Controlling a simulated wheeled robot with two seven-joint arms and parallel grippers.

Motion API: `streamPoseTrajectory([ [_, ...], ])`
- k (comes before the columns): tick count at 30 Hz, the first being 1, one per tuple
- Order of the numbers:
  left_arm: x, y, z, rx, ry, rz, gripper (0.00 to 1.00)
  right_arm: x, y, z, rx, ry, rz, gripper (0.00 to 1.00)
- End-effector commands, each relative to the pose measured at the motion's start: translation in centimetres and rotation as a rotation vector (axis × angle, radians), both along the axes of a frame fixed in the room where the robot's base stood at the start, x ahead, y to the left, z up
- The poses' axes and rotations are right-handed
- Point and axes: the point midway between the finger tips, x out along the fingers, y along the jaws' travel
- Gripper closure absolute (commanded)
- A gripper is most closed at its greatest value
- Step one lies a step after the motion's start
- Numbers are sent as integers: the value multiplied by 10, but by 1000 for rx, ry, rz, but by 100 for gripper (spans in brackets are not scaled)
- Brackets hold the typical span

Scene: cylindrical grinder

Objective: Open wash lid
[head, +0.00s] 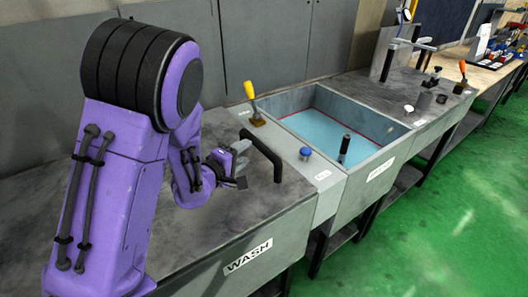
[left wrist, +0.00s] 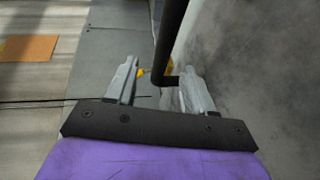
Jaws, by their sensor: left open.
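The wash lid (head: 240,215) is a closed, flat grey panel with a WASH label (head: 248,256) on its front. A black bar handle (head: 264,152) stands up from it. My left gripper (head: 240,166) is open at the left end of the handle, low over the lid. In the left wrist view, the handle (left wrist: 171,40) runs down from the top and bends toward the lid (left wrist: 265,70). It shows between the two spread fingers of my left gripper (left wrist: 160,84), nearer the right one. I cannot tell whether they touch. My right gripper is not in view.
Right of the lid is an open basin (head: 345,122) with blue inside. A yellow-handled lever (head: 251,96), a blue knob (head: 305,153) and a black-gripped lever (head: 343,150) stand around it. Grey cabinets (head: 265,45) rise behind. Green floor (head: 450,220) is clear at right.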

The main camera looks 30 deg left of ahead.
Motion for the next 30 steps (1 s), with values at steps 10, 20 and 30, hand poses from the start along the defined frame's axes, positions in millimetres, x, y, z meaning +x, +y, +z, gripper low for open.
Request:
streamPoseTrajectory([
  [10, 48, 0, -13, 3, 1, -2, 47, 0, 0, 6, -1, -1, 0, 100],
  [20, 101, 0, -24, 1, 0, -3, 47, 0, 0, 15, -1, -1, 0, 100],
  [30, 105, -1, -25, 0, 0, -2, 64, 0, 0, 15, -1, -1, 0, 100],
])
